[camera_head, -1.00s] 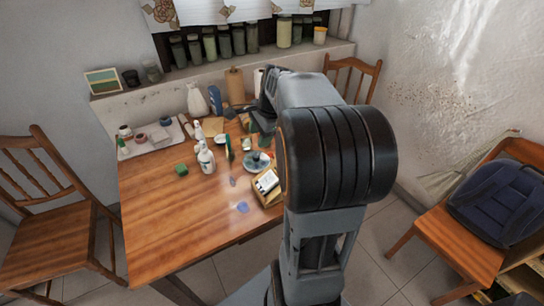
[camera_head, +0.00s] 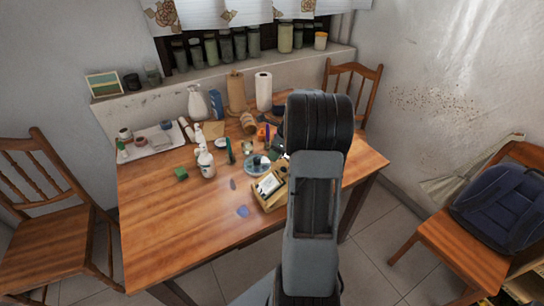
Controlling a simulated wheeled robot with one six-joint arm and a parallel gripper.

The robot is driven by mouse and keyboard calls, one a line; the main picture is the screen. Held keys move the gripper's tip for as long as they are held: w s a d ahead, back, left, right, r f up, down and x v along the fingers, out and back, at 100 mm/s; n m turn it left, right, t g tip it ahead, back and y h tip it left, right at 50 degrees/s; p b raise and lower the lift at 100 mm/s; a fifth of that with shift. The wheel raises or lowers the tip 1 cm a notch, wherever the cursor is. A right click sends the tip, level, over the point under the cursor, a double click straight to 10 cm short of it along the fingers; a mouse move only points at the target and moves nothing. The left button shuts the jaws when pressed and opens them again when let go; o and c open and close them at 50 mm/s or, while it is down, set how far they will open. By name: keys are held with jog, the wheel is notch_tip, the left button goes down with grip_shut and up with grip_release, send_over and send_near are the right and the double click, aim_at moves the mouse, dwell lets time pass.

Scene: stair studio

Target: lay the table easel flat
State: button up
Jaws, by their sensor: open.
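A small wooden stand (camera_head: 268,203) on the table, near its front edge and just left of my arm, looks like the table easel. A pale panel with a dark part (camera_head: 268,184) rests on it, tilted back. My arm covers the space right beside it, so its right side may be partly hidden. My gripper is hidden behind my own arm links, so its fingers and their distance from the easel cannot be seen.
The wooden table (camera_head: 160,225) is clear at front left. Chairs stand left (camera_head: 45,225), behind (camera_head: 352,78) and right (camera_head: 455,250).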

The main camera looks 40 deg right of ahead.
jog(key=shift+x, duration=1.5)
grip_shut()
jog(key=shift+a, duration=0.1)
